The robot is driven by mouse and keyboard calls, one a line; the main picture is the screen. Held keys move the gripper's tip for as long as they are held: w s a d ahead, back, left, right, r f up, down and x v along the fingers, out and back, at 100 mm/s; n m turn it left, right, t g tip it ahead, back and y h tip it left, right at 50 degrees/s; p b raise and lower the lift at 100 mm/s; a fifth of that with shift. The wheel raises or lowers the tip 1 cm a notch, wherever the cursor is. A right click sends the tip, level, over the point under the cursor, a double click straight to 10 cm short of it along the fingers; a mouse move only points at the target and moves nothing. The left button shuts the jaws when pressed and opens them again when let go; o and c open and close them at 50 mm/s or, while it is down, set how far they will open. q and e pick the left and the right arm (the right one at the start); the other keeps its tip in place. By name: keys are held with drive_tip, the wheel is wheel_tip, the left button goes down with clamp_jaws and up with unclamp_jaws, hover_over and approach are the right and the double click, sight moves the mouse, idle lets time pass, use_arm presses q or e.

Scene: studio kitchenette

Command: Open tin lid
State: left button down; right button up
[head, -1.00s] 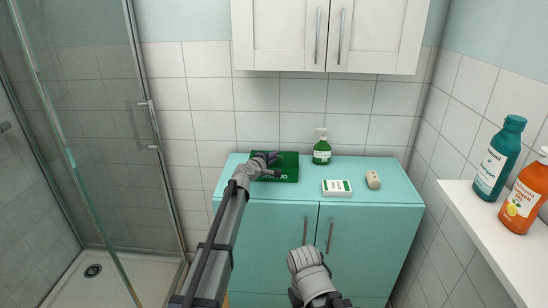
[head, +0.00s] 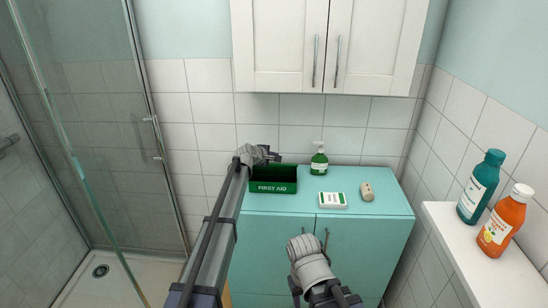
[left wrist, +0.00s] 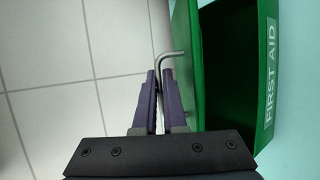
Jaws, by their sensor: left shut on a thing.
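The green first aid tin (head: 273,187) stands at the left of the turquoise cabinet top, with its dark inside showing from above. Its white-lettered front also shows in the left wrist view (left wrist: 268,85). A green panel (left wrist: 185,45) stands along the tin's wall side there; I take it for the raised lid. My left gripper (head: 270,155), also in the left wrist view (left wrist: 160,76), is shut on a bent metal handle (left wrist: 172,53) beside this panel. My right gripper (head: 300,243) hangs empty in front of the cabinet; its jaw opening is unclear.
A green pump bottle (head: 319,163), a white box (head: 332,200) and a beige cylinder (head: 366,191) stand right of the tin. Teal (head: 481,188) and orange (head: 506,222) bottles stand on a white ledge (head: 490,275). A glass shower screen (head: 85,150) is at left.

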use_arm(q)
drive_tip(key=shift+w+r, duration=0.25)
drive_tip(key=shift+w, duration=0.1)
idle(0.3)
drive_tip(key=c, duration=1.3)
unclamp_jaws()
drive_tip(key=shift+o, duration=0.2)
drive_tip(key=p+v, duration=0.4)
drive_tip(key=v, duration=0.3)
drive_tip(key=shift+r, duration=0.1)
drive_tip(key=shift+s+a, duration=0.15)
drive_tip(key=shift+s, duration=0.2)
